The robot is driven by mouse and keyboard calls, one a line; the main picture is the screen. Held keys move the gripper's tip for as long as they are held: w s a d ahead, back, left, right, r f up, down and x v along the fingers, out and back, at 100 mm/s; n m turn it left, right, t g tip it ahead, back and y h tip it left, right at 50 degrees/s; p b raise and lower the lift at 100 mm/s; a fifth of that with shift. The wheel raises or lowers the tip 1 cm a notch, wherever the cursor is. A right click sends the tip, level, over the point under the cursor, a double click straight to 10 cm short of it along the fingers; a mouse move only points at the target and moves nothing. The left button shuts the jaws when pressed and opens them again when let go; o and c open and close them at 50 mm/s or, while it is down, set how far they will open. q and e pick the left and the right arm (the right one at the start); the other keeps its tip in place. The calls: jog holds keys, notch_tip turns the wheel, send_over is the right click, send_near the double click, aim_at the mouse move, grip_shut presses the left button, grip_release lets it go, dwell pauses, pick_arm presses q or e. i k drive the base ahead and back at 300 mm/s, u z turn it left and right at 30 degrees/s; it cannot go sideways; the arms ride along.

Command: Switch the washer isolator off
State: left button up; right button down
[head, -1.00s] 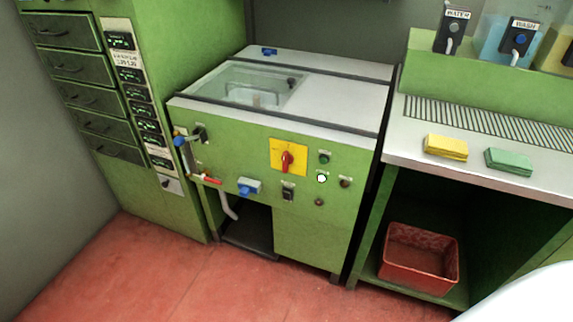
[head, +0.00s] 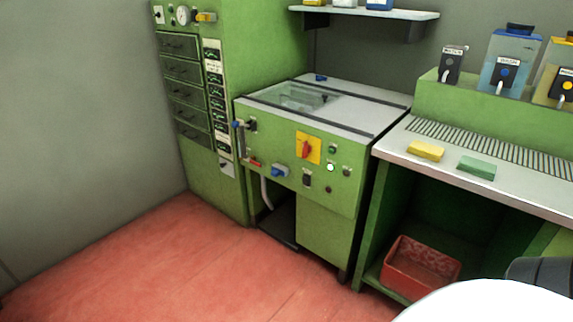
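The washer isolator is a red rotary handle (head: 306,149) on a square yellow plate (head: 316,143), on the front panel of the green washer cabinet (head: 325,225). Its handle looks roughly upright, slightly tilted; the plate's markings are too small to read. A white indicator (head: 330,167) that looks lit and a green button (head: 332,149) sit to its right. A black switch (head: 307,179) is below it. Neither gripper is in view. A white rounded part and a dark part at the bottom right seem to be mine.
A blue-handled fitting (head: 279,171) and a red lever (head: 255,163) project from the washer front. To the right stands a drain bench with yellow (head: 425,150) and green (head: 477,167) sponges, and a red bin (head: 420,266) below. The red floor (head: 160,255) at left is clear.

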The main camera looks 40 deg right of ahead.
aim_at(306, 148)
jog(key=z, duration=0.05)
jog(key=i, duration=1.95)
jog(key=z, duration=1.3)
jog(key=i, duration=0.45)
jog(key=z, duration=0.4)
